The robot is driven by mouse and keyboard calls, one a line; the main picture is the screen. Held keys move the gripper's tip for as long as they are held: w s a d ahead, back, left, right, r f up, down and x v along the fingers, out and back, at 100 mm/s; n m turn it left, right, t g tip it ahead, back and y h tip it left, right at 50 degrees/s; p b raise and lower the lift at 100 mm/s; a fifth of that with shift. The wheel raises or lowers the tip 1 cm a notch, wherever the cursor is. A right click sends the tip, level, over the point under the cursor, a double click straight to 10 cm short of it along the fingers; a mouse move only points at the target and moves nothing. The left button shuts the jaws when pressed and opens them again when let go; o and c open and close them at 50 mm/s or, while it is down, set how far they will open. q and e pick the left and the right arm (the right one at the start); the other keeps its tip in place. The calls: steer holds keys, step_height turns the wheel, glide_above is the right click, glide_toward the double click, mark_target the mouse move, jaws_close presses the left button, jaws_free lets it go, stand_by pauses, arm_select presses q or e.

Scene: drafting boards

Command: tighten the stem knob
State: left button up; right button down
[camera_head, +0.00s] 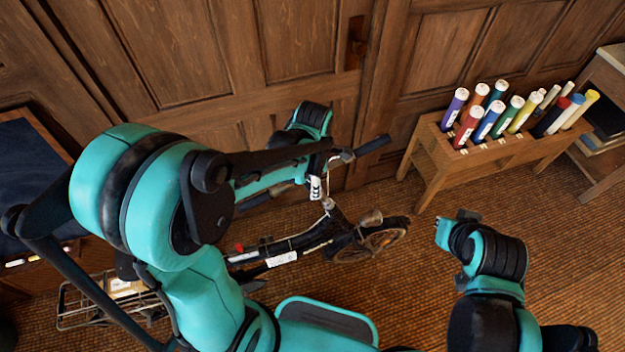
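A folded-looking bicycle (285,246) with a dark frame stands on the carpet in front of the wooden panelling. Its handlebar shows a black grip (373,145) at the right end. A small black-and-white part (316,188) shows at the upright stem below the bar; I cannot tell whether it is the stem knob or part of my gripper. My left arm reaches across from the left, and its far end is at the handlebar. The fingers of my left gripper are not clearly visible there.
A wooden rack (488,150) holding several coloured tubes stands at the right. A wooden cabinet (603,165) is at the far right edge. A wire basket (95,305) is at the lower left. Open carpet (410,285) lies between the bicycle and my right arm.

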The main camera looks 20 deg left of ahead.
arm_select(q)
steer(key=c, duration=1.2)
steer(key=shift+o, duration=0.2)
steer(key=m+t, duration=0.1)
steer(key=m, duration=0.2)
steer(key=shift+s, duration=0.15)
steer(key=shift+s+m+t, duration=0.1)
steer(key=shift+m+t, duration=0.7)
steer(key=shift+m, duration=1.2)
